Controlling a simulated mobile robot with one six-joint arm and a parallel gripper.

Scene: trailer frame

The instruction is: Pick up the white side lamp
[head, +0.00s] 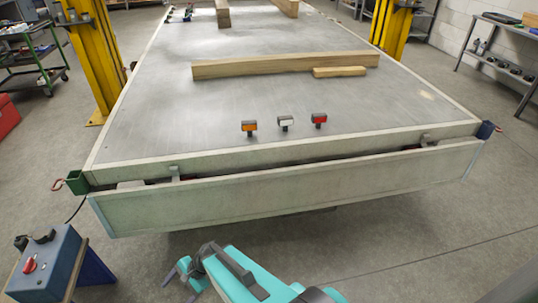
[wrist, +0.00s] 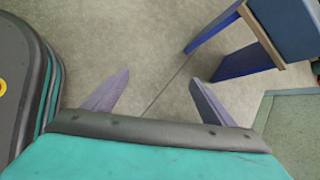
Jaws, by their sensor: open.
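The white side lamp (head: 286,122) stands on the near part of the grey trailer bed (head: 240,95), in the middle of a row of three small lamps. An orange lamp (head: 249,127) is to its left and a red lamp (head: 319,119) is to its right. My gripper (head: 180,275) is low in front of the trailer, at the bottom of the head view, well apart from the lamps. In the wrist view, my gripper (wrist: 160,92) has its two fingers spread with only floor between them. The lamps are not in the wrist view.
A long wooden beam (head: 285,66) and a short block (head: 339,72) lie behind the lamps. A blue control box (head: 45,265) on a stand is at the lower left. Yellow posts (head: 92,50) flank the bed.

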